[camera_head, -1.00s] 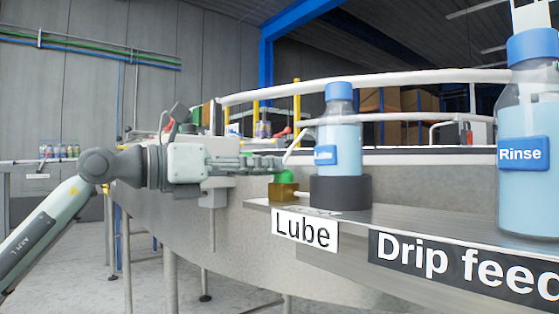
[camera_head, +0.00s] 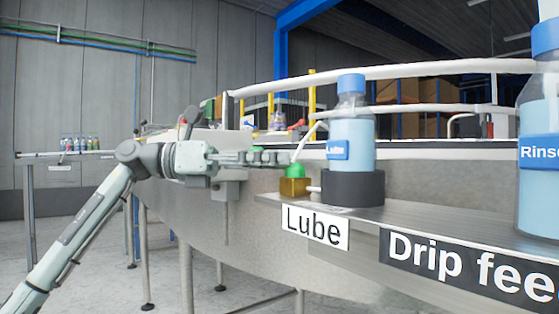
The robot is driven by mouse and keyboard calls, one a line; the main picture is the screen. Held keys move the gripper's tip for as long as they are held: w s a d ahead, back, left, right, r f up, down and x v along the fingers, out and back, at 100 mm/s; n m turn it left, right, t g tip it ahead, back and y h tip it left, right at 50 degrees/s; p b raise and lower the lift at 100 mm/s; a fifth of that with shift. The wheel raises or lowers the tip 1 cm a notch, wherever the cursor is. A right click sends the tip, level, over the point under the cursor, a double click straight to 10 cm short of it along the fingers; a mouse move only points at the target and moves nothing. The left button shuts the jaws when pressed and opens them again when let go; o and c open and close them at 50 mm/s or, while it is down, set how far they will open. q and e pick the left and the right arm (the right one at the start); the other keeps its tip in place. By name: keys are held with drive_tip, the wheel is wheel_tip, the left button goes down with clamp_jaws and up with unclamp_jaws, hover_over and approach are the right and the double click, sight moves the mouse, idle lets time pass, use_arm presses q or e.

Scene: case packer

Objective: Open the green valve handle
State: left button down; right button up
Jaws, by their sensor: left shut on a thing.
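The green valve handle (camera_head: 295,171) sits on top of a small brass-coloured valve block (camera_head: 295,187), at the left end of the shelf marked "Lube". My left gripper (camera_head: 272,157) reaches in from the left, level with the handle. Its fingers are shut on the handle's lever, which they mostly hide; a bit of green shows just above them. The exact grip is too small to make out. The Lube bottle (camera_head: 351,145), with a blue cap, stands in a dark holder right of the valve. My right gripper is not in view.
The shelf edge carries a "Lube" label (camera_head: 315,227) and a "Drip feed" sign (camera_head: 465,268). A Rinse bottle (camera_head: 538,190) stands at the right edge. The curved conveyor with white rails (camera_head: 400,72) lies behind. Open floor shows at the lower left.

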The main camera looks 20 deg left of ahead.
use_arm(q)
drive_tip(key=shift+f, duration=0.1)
drive_tip(key=c, duration=1.3)
unclamp_jaws()
drive_tip(key=shift+o, duration=0.2)
drive_tip(key=v, duration=1.2)
